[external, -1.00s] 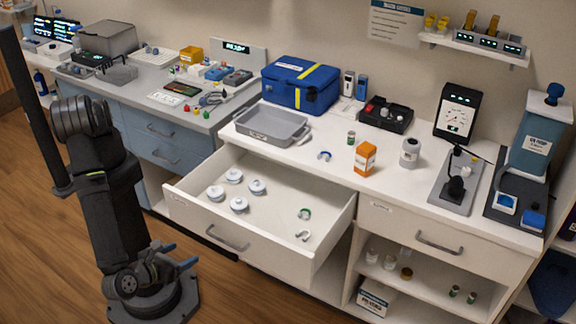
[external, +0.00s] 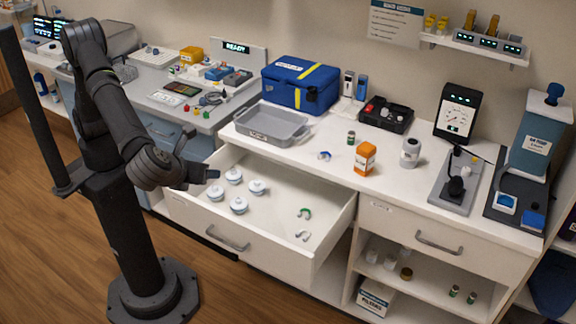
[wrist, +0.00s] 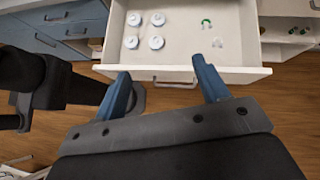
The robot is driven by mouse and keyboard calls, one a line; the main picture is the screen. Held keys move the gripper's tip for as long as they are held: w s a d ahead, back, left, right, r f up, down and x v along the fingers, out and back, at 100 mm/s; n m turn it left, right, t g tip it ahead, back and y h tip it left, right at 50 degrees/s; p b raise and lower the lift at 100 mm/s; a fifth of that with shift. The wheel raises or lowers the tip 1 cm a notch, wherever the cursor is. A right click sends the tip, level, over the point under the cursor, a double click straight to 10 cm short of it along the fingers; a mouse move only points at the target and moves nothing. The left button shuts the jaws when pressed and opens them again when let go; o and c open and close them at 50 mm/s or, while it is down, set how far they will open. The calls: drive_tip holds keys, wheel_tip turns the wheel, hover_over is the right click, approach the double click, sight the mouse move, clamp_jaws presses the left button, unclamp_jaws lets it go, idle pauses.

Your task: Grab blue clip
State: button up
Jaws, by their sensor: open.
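The blue clip (external: 324,156) is a small curved piece lying on the white counter, between the grey tray and the orange box in the external view. It does not show in the wrist view. My gripper (external: 196,158) is over the left side of the open drawer, to the left of the clip and well apart from it. In the wrist view the two blue fingers of my gripper (wrist: 163,85) are spread with nothing between them.
The open drawer (external: 262,236) holds several white round lids (external: 258,187), a green clip (external: 305,213) and a white clip (external: 303,235). A grey tray (external: 271,138), a small green-capped vial (external: 351,138), an orange box (external: 365,158) and a white jar (external: 410,153) stand around the blue clip.

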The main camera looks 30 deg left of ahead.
drive_tip(key=w+d+f+n+g+h, duration=0.1)
drive_tip(key=w+d+n+g, duration=0.25)
drive_tip(key=w, duration=0.85)
drive_tip(key=w+d+f+n+g+h, duration=0.15)
drive_tip(key=w+n+g, duration=0.35)
drive_tip(key=w, duration=0.8)
drive_tip(key=w+a+r+n+g+h, duration=0.1)
drive_tip(key=w+r+n+h, duration=0.2)
drive_tip(key=w, duration=0.8)
drive_tip(key=w+a+r+n+h, duration=0.1)
drive_tip(key=w+r+n, duration=0.3)
drive_tip(key=w, duration=0.6)
approach(324, 153)
drive_tip(key=shift+x, duration=4.15)
drive_tip(key=shift+c, duration=0.5)
drive_tip(key=c, duration=0.9)
